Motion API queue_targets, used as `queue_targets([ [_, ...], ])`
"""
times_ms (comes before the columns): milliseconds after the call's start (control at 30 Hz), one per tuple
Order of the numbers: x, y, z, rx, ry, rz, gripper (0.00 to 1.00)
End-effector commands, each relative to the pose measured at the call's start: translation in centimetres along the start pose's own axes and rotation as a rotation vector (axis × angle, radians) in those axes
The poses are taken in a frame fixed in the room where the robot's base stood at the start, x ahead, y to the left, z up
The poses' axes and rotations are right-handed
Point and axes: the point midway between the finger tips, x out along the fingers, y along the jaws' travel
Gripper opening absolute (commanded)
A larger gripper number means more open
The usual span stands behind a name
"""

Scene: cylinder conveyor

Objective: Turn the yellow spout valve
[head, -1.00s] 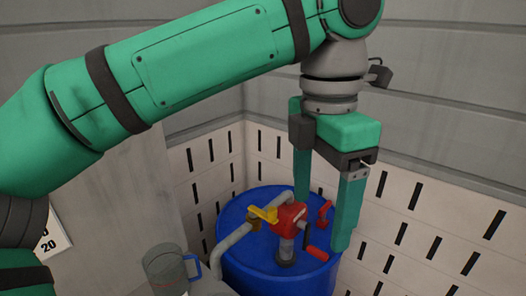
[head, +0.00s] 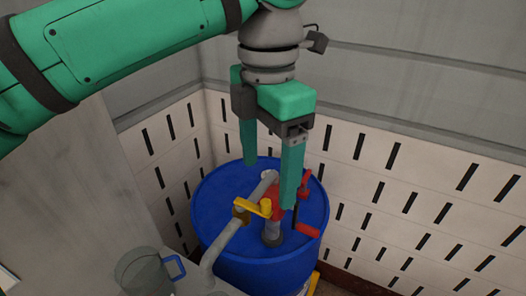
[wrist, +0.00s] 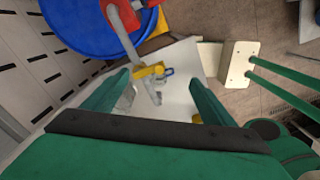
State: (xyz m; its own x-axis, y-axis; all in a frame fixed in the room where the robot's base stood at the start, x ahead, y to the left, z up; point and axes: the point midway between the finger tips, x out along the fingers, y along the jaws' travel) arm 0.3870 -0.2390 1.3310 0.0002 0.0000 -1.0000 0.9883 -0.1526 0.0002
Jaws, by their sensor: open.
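The yellow spout valve (head: 252,207) is a small lever on a grey spout pipe (head: 228,238), beside a red pump (head: 276,203) on a blue barrel (head: 222,196). My gripper (head: 269,182) is open and empty above the barrel, its fingers pointing down. In the head view the right finger overlaps part of the red pump. In the wrist view the yellow valve (wrist: 150,71) lies ahead of and between the two spread fingers (wrist: 160,85). I cannot tell that either finger touches it.
A clear pitcher with a blue handle (head: 145,272) stands below the spout's end at the lower left. A red crank handle (head: 306,230) sticks out at the barrel's right. Slotted white wall panels (head: 420,205) stand close behind the barrel.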

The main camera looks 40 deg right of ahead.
Motion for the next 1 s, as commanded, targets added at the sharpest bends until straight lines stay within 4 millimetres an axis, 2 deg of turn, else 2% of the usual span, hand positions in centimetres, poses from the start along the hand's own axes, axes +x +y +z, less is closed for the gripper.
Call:
queue_targets([
  [600, 6.2, 0.1, -0.2, -0.005, 0.001, -0.001, 0.78],
  [1000, 7.8, 0.1, -0.2, -0.005, 0.001, -0.001, 0.78],
])
